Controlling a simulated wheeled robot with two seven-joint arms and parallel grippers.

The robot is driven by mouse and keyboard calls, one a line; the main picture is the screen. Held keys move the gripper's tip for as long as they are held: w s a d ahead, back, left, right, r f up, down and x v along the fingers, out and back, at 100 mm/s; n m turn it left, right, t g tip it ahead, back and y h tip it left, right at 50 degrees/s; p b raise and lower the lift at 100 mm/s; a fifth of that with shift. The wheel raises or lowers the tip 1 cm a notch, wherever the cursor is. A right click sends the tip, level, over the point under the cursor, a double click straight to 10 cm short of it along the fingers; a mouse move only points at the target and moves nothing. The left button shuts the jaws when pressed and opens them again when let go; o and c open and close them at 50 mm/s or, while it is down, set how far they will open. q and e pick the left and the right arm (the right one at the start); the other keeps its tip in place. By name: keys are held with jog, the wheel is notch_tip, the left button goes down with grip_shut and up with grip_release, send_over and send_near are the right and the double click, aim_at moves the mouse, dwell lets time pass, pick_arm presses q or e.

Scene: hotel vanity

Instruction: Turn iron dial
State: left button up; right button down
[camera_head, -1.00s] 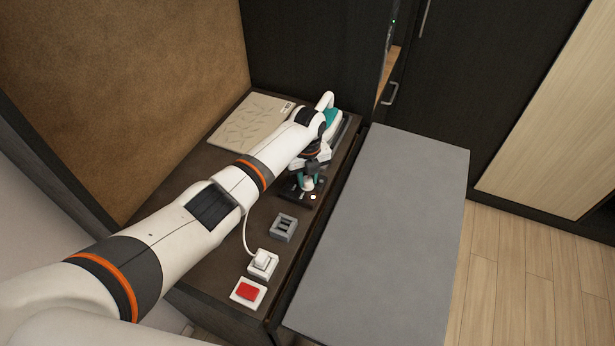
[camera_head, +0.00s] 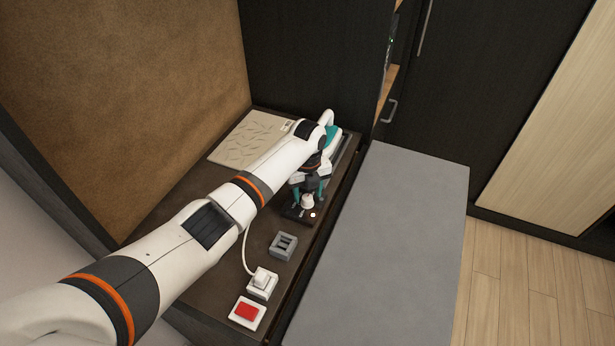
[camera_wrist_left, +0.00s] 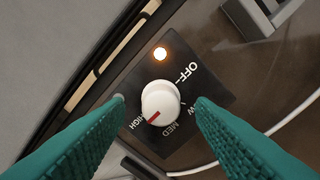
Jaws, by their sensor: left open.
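The iron dial is a white round knob (camera_wrist_left: 160,97) with a red pointer on a black plate (camera_wrist_left: 192,55) marked OFF, W, MED and HIGH. Its pointer is turned to HIGH. An orange-white lamp (camera_wrist_left: 160,53) on the plate is lit. In the head view the dial (camera_head: 307,200) sits on the dark counter. My left gripper (camera_head: 311,191) is open at the dial; in the left wrist view its teal fingers (camera_wrist_left: 160,101) stand either side of the knob, with gaps. The teal and white iron (camera_head: 333,139) lies behind, partly hidden by my arm. My right gripper is not in view.
A grey socket (camera_head: 283,246), a white plug outlet (camera_head: 262,284) with a cord, and a red switch (camera_head: 246,312) line the counter (camera_head: 213,262) in front. A beige board (camera_head: 249,139) lies at the back. A grey surface (camera_head: 384,254) on the right is bare.

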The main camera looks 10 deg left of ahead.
aim_at(307, 197)
pick_arm(q)
notch_tip(307, 197, up, 11)
jog(key=b, duration=0.2)
jog(key=shift+f, duration=0.15)
dwell(0.3)
